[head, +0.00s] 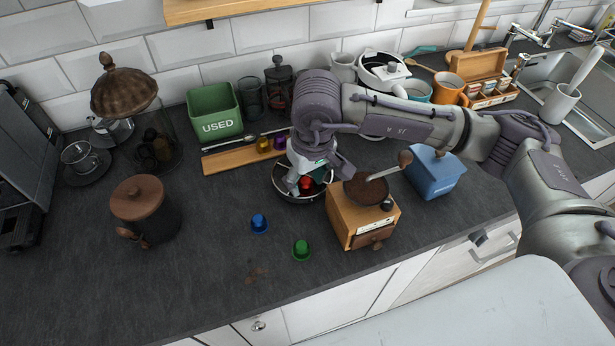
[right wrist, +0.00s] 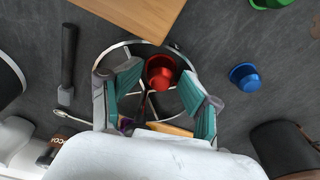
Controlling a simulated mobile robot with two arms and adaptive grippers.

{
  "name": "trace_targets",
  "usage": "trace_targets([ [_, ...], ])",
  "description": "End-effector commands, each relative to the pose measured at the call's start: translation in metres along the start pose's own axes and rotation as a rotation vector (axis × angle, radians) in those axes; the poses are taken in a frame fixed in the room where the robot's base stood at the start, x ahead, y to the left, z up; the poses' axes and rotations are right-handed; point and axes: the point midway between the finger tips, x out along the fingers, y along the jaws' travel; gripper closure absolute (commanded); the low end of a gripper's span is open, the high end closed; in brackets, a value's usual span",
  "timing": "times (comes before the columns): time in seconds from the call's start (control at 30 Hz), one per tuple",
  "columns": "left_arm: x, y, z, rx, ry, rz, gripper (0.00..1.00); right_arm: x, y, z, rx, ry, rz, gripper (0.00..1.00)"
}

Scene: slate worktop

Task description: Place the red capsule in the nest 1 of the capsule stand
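My right gripper (head: 305,180) reaches down into the bowl. In the right wrist view its teal-padded fingers (right wrist: 159,82) are apart on either side of the capsule, with a gap to it. The capsule stand (head: 225,161) is a long wooden strip behind the bowl, holding a yellow capsule (head: 263,144) and a purple one near its right end. Its left part looks bare; nest numbers cannot be read. My left gripper is not seen.
A blue capsule (head: 259,224) and a green capsule (head: 301,250) stand in front of the bowl. A wooden grinder (head: 352,220) stands close at its right. A green USED bin (head: 214,112) is behind the stand.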

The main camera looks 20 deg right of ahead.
Motion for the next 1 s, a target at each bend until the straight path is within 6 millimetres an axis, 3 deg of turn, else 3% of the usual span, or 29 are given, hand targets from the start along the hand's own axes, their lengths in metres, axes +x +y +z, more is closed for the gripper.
trace_targets([
  [0.03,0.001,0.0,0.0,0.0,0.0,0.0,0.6,0.006,0.001,0.005,-0.001,-0.019,0.004,0.4],
  [0.67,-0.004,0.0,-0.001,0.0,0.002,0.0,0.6,0.0,0.002,0.002,0.001,-0.01,0.006,0.4],
  [0.87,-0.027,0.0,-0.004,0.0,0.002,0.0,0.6,-0.018,0.001,-0.001,0.0,-0.007,0.004,0.4],
  [0.9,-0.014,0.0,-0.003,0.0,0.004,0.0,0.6,-0.022,0.001,-0.002,-0.001,0.001,0.004,0.4],
  [1.0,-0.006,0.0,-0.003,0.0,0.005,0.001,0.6,-0.047,0.001,-0.002,-0.001,0.002,0.005,0.4],
])
